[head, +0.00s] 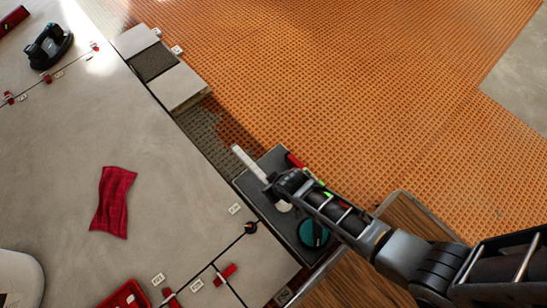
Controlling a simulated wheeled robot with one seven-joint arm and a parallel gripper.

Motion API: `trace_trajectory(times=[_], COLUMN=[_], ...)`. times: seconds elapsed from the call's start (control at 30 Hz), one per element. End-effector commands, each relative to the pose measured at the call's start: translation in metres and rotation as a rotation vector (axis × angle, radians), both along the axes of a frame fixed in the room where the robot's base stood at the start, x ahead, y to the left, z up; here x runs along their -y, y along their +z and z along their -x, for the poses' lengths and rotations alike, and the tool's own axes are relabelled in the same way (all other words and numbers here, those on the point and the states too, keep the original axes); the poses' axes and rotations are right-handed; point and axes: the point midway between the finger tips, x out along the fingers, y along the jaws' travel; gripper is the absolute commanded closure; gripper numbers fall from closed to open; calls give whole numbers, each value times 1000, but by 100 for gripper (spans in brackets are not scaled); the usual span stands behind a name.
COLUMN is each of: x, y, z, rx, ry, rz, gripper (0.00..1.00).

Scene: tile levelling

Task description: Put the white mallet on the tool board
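My gripper (284,190) is over the dark tool board (259,196), seen from behind and above. Its fingers are hidden by my wrist. A pale bar (249,163) sticks out from under it toward the upper left, past the board's edge. A white rounded piece (284,206) shows just below the gripper. These look like parts of the white mallet, partly covered by my gripper. I cannot tell whether the fingers are closed on it, or whether it touches the board.
A teal round tool (313,233) and a red item (294,159) are at the board. Large grey tiles (165,190) lie left, with a red cloth (113,202), a red tray (126,295) and a black tool (48,47). Orange matting (380,90) is clear.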

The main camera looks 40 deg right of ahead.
Motion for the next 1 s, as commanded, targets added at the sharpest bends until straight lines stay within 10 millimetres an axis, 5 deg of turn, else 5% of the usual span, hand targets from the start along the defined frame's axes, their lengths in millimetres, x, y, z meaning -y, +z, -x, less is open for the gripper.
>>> trace_trajectory(times=[0.4,0.43,0.6,0.7,1.0], x=[0,0,0,0,0], y=[-11,-11,-10,-10,-5], z=[0,0,0,0,1], rx=[0,-1,-1,-1,0], ry=[0,0,0,0,0], rz=[0,0,0,0,0], gripper=[100,68,52,45,45])
